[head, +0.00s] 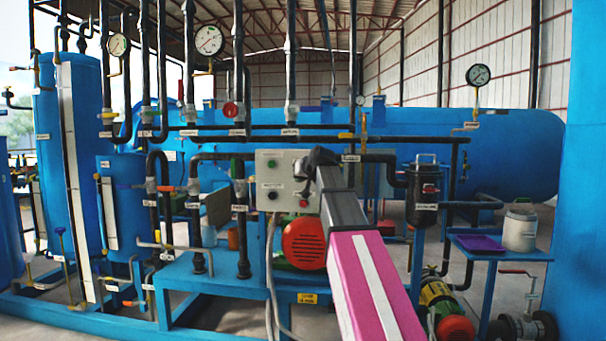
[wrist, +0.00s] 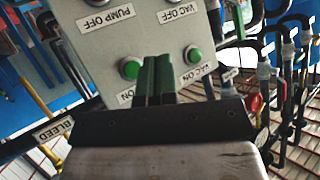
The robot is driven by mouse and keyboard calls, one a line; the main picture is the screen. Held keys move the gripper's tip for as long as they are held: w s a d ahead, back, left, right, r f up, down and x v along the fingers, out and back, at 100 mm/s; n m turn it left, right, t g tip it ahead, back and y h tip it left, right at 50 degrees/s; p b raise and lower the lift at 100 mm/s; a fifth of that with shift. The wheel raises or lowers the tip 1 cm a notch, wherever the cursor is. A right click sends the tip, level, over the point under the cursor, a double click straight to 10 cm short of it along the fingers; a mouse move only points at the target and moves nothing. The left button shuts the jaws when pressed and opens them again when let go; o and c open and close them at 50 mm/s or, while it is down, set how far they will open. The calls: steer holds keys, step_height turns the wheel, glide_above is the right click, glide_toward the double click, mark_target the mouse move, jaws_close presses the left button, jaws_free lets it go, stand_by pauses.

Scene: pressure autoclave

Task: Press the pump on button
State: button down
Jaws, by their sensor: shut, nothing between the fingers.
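Two green buttons show there. The left one, the pump on button (wrist: 130,68), sits by a label partly hidden by my gripper, with only "ON" readable. The right one, the vac on button (wrist: 192,54), has a full label. My gripper (wrist: 158,60) is shut and empty, its fingertips between the two green buttons, closer to the pump side. Whether it touches the box face is unclear. In the head view my gripper (head: 316,158) covers the box's upper right part.
The "PUMP OFF" label (wrist: 107,18) and "VAC OFF" label (wrist: 180,12) lie farther up the box face in the wrist view. A red motor cover (head: 304,243) is below the box. Pipes and gauges (head: 208,40) surround it. A "BLEED" label (wrist: 54,132) is at left.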

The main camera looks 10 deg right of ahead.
steer(key=shift+w, duration=0.15)
steer(key=w+d, duration=0.2)
steer(key=w, duration=0.6)
steer(key=shift+d, duration=0.35)
steer(key=shift+w, duration=0.2)
stand_by(1.7)
steer(key=shift+w+d, duration=0.15)
steer(key=shift+w, duration=0.1)
